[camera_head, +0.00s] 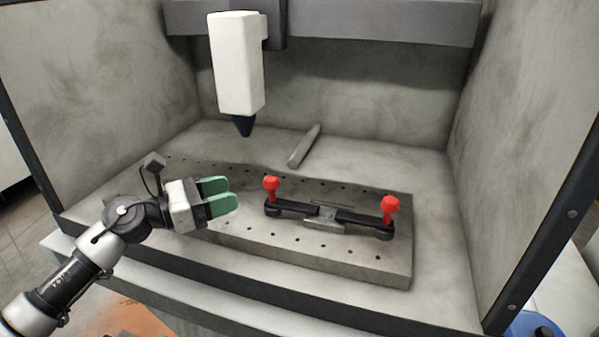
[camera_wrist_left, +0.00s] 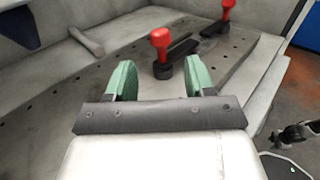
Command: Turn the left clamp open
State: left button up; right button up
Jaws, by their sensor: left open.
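The left clamp (camera_head: 271,188) has a red knob on a black base and a black arm reaching right to a grey metal piece (camera_head: 325,219). The right clamp (camera_head: 390,208) looks the same, its black arm reaching left to that piece. My left gripper (camera_head: 233,193), with green fingers, is open and empty, a short way left of the left clamp. In the left wrist view the left clamp (camera_wrist_left: 161,42) stands ahead of the gap between the fingers (camera_wrist_left: 155,78), not touching them. The right clamp (camera_wrist_left: 227,10) shows farther off there.
The clamps sit on a grey plate with holes (camera_head: 350,268). A grey rod (camera_head: 304,146) lies behind it. A white tool head with a dark tip (camera_head: 237,65) hangs above the back left. Grey walls stand at the sides, and a dark rail (camera_head: 270,295) runs along the front.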

aim_at(270, 178)
pick_arm(q)
jog(key=shift+w+r, duration=0.1)
jog(key=p+x, duration=0.1)
jog(key=x, duration=0.2)
jog(key=shift+d+r, duration=0.15)
jog(key=shift+d, duration=0.05)
jog(key=p+x, duration=0.1)
jog(key=x, duration=0.4)
jog(key=shift+w+d, duration=0.15)
jog(key=shift+d, duration=0.15)
jog(key=shift+w+d+f+p, duration=0.2)
jog(key=shift+d+p, duration=0.1)
jog(key=shift+d, duration=0.15)
pick_arm(e)
jog(key=a+r, duration=0.2)
jog(key=shift+s+r, duration=0.35)
jog(key=shift+r, duration=0.05)
pick_arm(q)
jog(key=c, duration=0.7)
grip_shut()
pick_arm(e)
jog(key=shift+a, duration=0.55)
